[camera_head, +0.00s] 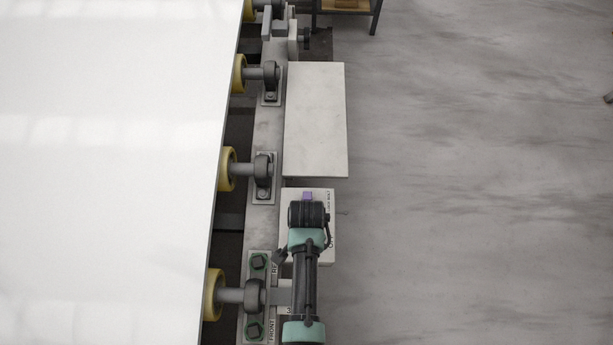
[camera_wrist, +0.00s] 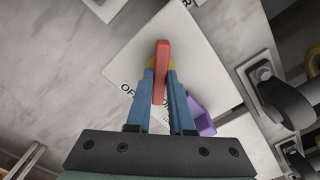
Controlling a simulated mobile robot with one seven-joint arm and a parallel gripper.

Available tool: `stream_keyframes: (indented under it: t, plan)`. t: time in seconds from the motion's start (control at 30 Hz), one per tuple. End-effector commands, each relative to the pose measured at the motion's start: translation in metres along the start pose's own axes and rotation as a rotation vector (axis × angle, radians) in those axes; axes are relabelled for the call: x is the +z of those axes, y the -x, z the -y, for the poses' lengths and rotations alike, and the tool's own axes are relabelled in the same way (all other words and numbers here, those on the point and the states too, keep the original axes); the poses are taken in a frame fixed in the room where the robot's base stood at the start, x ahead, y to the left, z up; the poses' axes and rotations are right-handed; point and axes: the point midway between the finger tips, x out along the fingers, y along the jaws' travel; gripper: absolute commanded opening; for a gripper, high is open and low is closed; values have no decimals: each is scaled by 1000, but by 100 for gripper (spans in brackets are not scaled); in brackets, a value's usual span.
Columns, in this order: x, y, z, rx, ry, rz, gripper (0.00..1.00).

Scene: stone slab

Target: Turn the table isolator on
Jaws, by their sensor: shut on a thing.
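The table isolator is a pale box (camera_head: 322,258) beside the roller rail, mostly hidden by my arm in the head view. In the wrist view its pale face (camera_wrist: 205,50) carries a red handle (camera_wrist: 162,60) on a yellow base and printed lettering, partly readable as "OFF". My gripper (camera_wrist: 160,88), with blue fingers, is shut on the red handle, one finger on each side. A purple part (camera_wrist: 201,117) sticks out at the box's edge; it also shows in the head view (camera_head: 307,196). My gripper's fingers are hidden in the head view.
A large white slab (camera_head: 110,170) rests at left by yellow rollers (camera_head: 226,170) on a metal rail. A blank pale panel (camera_head: 316,118) lies beyond the isolator. Black roller brackets (camera_wrist: 285,100) stand close at right in the wrist view.

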Motion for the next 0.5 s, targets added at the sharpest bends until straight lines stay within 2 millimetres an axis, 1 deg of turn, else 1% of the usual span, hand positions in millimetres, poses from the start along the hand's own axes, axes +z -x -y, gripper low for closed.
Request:
stream_keyframes:
  t: [0.03,0.5]
  plan:
    - [0,3,0,1,47,1,0]
    - [0,2,0,1,483,1,0]
